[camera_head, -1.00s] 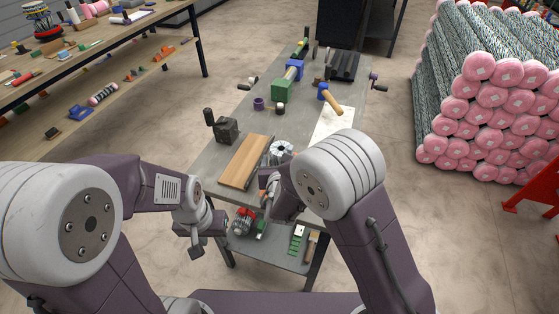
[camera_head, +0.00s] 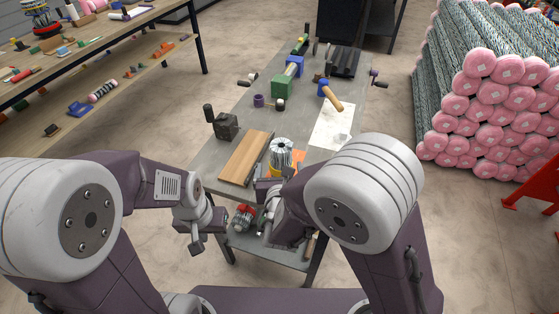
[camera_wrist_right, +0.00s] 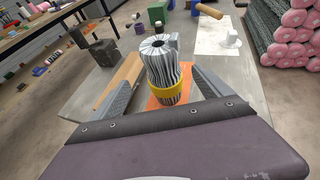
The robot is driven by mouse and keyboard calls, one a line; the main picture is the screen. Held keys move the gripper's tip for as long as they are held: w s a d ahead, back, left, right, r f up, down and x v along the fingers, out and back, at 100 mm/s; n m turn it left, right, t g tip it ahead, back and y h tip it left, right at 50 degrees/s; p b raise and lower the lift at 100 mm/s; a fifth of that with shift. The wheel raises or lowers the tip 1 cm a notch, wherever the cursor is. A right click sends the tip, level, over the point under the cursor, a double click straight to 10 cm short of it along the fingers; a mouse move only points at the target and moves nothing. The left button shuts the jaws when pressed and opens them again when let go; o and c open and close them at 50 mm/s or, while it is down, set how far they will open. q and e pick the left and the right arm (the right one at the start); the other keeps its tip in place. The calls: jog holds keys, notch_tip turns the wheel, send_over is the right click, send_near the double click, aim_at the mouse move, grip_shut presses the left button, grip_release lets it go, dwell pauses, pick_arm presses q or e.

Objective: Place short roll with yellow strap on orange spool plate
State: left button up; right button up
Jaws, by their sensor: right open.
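The short roll (camera_head: 281,152) of pale grey strands stands upright on the bench, with a yellow strap around its lower part. The orange spool plate (camera_head: 298,157) shows at its base. In the right wrist view the roll (camera_wrist_right: 160,62) appears upright on the orange plate (camera_wrist_right: 153,103), the yellow strap (camera_wrist_right: 170,93) just above it. My right gripper (camera_wrist_right: 163,86) is open, one finger on each side of the roll, with visible gaps. The roll's underside is hidden. My left gripper (camera_head: 196,244) hangs left of the bench, away from the roll; its jaw opening is unclear.
A wooden board (camera_head: 246,157) lies left of the roll. A dark block with a handle (camera_head: 226,126) is behind it. A white sheet (camera_head: 332,125) lies at right. A green vise-like block (camera_head: 284,84) stands farther back. A lower shelf (camera_head: 275,250) holds tools.

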jog(key=v, duration=0.3)
jog(key=shift+s+r, duration=0.15)
jog(key=shift+s, duration=0.15)
jog(key=s+d+f+m+g+h, duration=0.1)
jog(key=d+f+m+g+h, duration=0.15)
jog(key=d+m, duration=0.45)
jog(key=s+d+f+m+g+h, duration=0.1)
jog(key=s+d+m+g+h, duration=0.2)
jog(key=d, duration=0.7)
jog(key=s+f+m+g+y, duration=0.2)
jog(key=s+m+g, duration=0.1)
jog(key=m, duration=1)
jog(key=s+d+f+m+g+y+p, duration=0.1)
jog(key=s+f+m+g+y, duration=0.1)
jog(key=m, duration=1.2)
jog(key=s+g+y, duration=0.1)
jog(key=s+g, duration=0.1)
jog(key=s, duration=0.1)
jog(key=shift+s+d, duration=0.25)
jog(key=shift+d, duration=0.05)
